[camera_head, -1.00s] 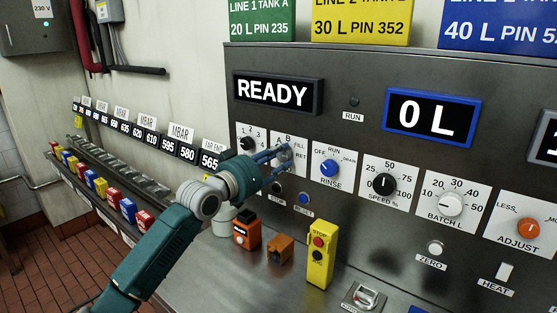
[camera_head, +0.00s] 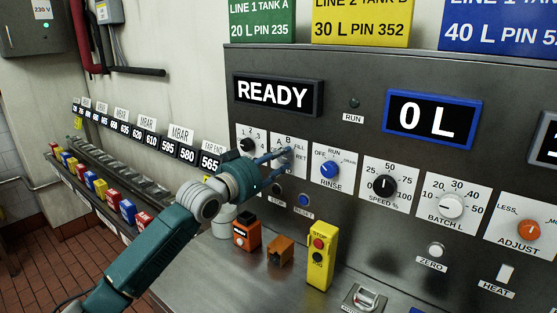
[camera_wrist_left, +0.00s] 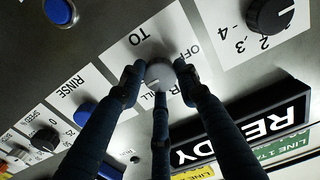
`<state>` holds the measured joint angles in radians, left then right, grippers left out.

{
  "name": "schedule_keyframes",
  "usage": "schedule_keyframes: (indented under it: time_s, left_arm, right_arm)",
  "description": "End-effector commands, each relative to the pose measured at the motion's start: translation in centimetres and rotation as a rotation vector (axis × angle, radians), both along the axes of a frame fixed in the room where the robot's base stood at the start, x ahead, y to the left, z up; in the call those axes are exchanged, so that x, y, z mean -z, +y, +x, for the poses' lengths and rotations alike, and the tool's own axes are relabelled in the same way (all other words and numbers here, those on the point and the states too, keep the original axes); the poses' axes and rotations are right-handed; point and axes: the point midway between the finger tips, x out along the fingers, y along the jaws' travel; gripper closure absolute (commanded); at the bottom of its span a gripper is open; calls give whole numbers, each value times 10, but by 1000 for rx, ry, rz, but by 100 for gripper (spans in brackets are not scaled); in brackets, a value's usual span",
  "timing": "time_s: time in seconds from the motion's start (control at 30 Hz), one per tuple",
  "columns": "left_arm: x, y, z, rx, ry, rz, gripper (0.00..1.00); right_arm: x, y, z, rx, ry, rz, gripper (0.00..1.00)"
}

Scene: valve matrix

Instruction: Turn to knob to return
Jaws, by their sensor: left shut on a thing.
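The TO knob is a grey round knob on a white plate marked OFF, A, B, FILL and RET. It shows in the left wrist view (camera_wrist_left: 160,72), upside down there. My left gripper (camera_wrist_left: 160,78) has its dark fingers around this knob and is shut on it. In the head view the left gripper (camera_head: 284,160) reaches the same plate from the left, and its fingers cover most of the knob. The knob's exact pointer setting is hard to read. My right gripper is not in view.
A black 1-4 knob (camera_head: 247,144) sits left of the held knob, and the blue RINSE knob (camera_head: 329,169) sits right. The display (camera_head: 276,93) reads READY, another (camera_head: 431,118) reads 0 L. A yellow stop box (camera_head: 321,255) and orange boxes stand on the ledge below.

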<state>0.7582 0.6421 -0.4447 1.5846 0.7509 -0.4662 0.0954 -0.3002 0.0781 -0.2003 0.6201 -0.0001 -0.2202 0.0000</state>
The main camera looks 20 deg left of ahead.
Motion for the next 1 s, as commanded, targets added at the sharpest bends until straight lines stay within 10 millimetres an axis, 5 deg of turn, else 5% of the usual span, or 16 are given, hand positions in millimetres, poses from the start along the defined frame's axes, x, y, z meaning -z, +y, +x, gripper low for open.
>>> schedule_keyframes:
  time_s: [0.03, 0.07, 0.17, 0.57, 1.0]
  left_arm:
    - [-12, 3, 0, -5, -24, -2, 94]
    - [-12, 3, 0, -5, -24, -2, 66]
    - [-12, 3, 0, -5, -22, -3, 49]
    - [-4, 3, -5, -1, -9, -2, 49]
    - [-4, 32, -83, -3, -10, 2, 49]
  right_arm:
    - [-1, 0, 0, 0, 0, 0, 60]
    - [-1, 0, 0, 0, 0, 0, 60]
    - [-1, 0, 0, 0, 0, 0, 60]
    - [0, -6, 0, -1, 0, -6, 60]
    - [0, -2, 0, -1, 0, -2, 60]
